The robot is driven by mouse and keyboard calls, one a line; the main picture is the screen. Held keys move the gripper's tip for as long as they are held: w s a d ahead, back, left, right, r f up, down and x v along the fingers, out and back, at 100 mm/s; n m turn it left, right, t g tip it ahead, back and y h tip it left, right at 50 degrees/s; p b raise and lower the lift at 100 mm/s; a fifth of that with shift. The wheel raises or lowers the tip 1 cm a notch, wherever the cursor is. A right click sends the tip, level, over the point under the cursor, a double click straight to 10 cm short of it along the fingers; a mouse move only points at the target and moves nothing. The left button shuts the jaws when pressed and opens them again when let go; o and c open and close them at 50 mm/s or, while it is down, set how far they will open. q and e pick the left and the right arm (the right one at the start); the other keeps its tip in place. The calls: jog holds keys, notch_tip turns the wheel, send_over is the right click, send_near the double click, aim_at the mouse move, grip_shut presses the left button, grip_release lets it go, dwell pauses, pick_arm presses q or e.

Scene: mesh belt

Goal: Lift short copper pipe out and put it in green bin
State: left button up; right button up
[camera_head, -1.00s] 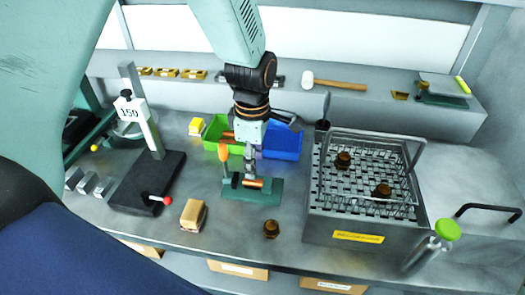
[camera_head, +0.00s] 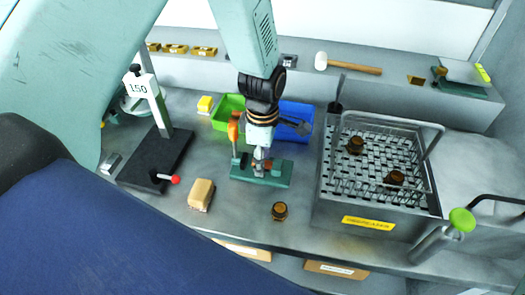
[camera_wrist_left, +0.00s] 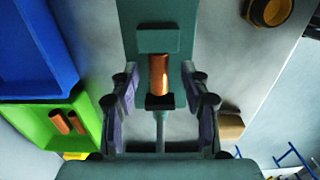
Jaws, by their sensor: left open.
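The short copper pipe (camera_wrist_left: 159,75) lies in a teal clamp fixture (camera_head: 280,178) with an orange handle, between a teal block and a dark block in the left wrist view. My left gripper (camera_head: 262,168) is open and low over the fixture. In the left wrist view its two fingers stand either side of the pipe, with gaps visible. In the head view the gripper hides the pipe. The green bin (camera_head: 226,120) stands behind the fixture; in the left wrist view this green bin (camera_wrist_left: 32,122) holds two copper pipes. My right gripper is not in view.
A blue bin (camera_head: 292,113) stands right of the green bin. A wire basket (camera_head: 335,165) with brown fittings sits at right. A brown fitting (camera_head: 279,211) and a tan block (camera_head: 201,195) lie in front. A stand with a red-knobbed lever (camera_head: 150,170) is at left.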

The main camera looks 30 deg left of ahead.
pick_arm(q)
jog(key=shift+w+d, duration=0.2)
jog(key=shift+d, duration=0.05)
jog(key=shift+c, duration=0.3)
jog(key=shift+s+a, duration=0.2)
jog(key=c, duration=0.5)
jog(key=shift+w, duration=0.1)
grip_shut()
jog(key=shift+r, duration=0.1)
